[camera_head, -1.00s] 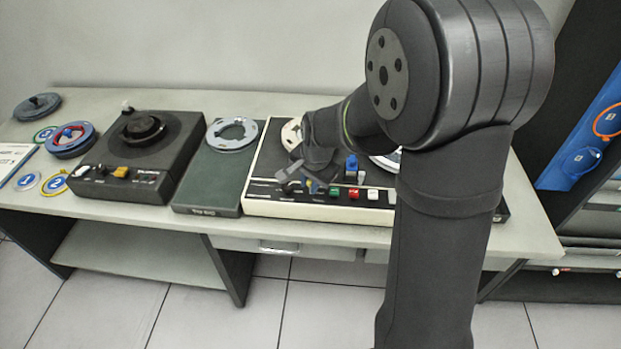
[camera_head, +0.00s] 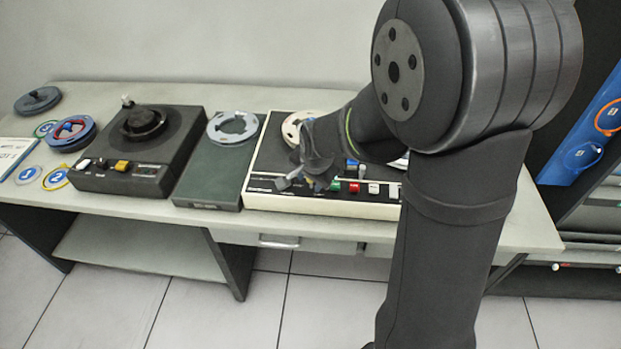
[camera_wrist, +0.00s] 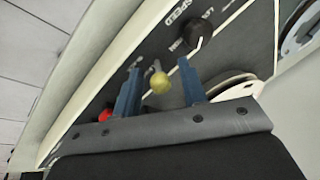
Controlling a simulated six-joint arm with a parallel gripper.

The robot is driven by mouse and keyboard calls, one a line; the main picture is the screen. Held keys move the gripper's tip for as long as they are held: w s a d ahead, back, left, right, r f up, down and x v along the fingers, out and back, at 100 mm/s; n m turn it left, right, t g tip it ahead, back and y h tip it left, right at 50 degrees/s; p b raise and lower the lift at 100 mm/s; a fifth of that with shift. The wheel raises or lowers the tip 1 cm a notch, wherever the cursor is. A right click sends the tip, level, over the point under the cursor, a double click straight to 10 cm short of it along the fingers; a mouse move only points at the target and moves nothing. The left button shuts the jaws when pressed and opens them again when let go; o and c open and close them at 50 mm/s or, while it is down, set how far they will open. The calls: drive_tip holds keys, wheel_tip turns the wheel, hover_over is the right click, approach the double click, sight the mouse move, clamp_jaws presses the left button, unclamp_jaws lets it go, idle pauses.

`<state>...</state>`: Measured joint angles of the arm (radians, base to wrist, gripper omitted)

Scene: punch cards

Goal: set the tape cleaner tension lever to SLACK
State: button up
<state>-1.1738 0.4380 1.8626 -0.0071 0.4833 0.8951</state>
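My gripper (camera_head: 303,180) is over the front left of the dark-topped deck (camera_head: 262,202) with a cream front. In the wrist view my gripper's two blue fingers (camera_wrist: 158,66) are apart. A yellow ball knob (camera_wrist: 160,83) shows between them, with a gap on both sides. I cannot tell whether this knob is the tension lever's. A black rotary knob (camera_wrist: 197,36) beside the word SPEED is just beyond the fingers. No SLACK marking is readable. The black unit at the left (camera_head: 100,183) has a small white-topped post (camera_head: 126,101) at its back.
A row of coloured buttons (camera_head: 354,187) runs along the deck's front, right of my gripper. Several reels and discs lie at the table's (camera_head: 230,222) left end.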

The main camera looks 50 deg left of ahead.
drive_tip(key=v, duration=1.7)
drive_tip(key=shift+r, duration=0.2)
drive_tip(key=x, duration=1.7)
drive_tip(key=shift+f, duration=0.25)
